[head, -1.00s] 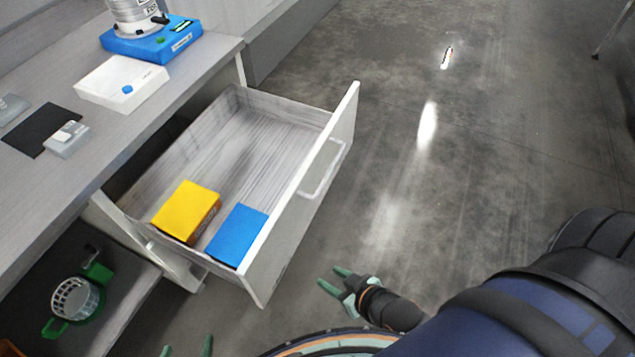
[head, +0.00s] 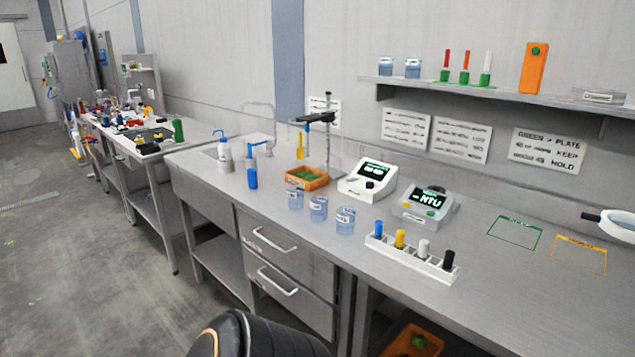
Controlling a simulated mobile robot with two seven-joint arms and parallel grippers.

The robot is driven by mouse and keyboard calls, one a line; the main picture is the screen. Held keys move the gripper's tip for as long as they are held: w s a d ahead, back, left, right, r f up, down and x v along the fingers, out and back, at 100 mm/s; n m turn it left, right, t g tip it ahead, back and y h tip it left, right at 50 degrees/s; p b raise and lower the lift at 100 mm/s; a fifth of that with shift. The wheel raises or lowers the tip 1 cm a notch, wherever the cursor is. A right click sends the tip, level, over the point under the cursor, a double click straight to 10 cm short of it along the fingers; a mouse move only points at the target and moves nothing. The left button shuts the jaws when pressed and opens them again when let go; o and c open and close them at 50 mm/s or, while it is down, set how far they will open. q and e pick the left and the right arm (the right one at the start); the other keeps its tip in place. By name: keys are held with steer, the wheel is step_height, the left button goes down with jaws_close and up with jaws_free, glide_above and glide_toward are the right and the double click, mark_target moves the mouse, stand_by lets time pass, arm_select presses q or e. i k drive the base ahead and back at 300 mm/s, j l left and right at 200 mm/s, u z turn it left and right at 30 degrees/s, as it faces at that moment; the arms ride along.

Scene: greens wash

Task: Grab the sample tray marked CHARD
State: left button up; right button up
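An orange tray (head: 318,184) with green contents sits on the steel bench, under a stand with a clamp arm. I cannot read any marking on it. Another orange container (head: 432,345) with something green in it is on the lower shelf, partly cut off by the bottom edge; no marking is readable there. No label reading CHARD is legible in the head view. Neither of my grippers is in view; only a dark part of my arm shows at the bottom.
The bench (head: 510,285) holds several labelled beakers, a white rack (head: 412,262) with coloured vials, an NTU meter (head: 424,206) and another meter (head: 367,180). Green and orange outlines mark the right side. Two closed drawers (head: 285,262) are below. Open floor lies left.

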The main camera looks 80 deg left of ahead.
mark_target(311, 179)
steer(key=k+u, duration=0.1)
steer(key=u, duration=1.25)
steer(key=i+l+u, duration=0.1)
steer(key=u, duration=1.1)
